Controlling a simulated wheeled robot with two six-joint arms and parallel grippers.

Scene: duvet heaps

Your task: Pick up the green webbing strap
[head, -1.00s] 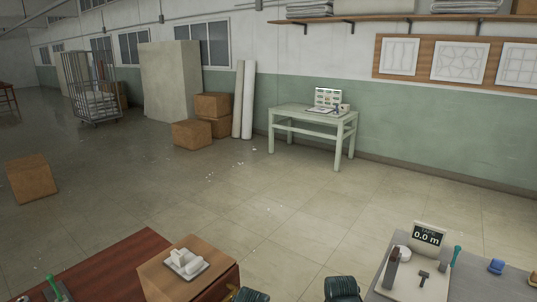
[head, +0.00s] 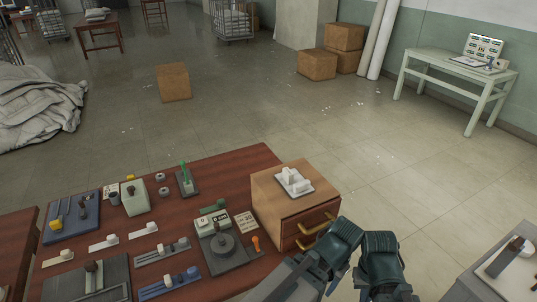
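I cannot pick out a webbing strap with certainty. A small dark green item (head: 213,207) lies on the red-brown table (head: 225,166), behind a grey device with a round dial; it is too small to tell whether it is a strap. My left gripper (head: 343,237) and my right gripper (head: 381,252) show as dark teal and black parts close together at the bottom, right of the table and in front of the wooden drawer box (head: 285,218). Their fingers are not clear, and I see nothing held.
The table holds a grey dial device (head: 222,246), a blue tray (head: 73,216), an upright green-handled tool (head: 185,178) and several sliders. A grey worktop (head: 480,285) is at lower right. A duvet heap (head: 38,105) lies at left.

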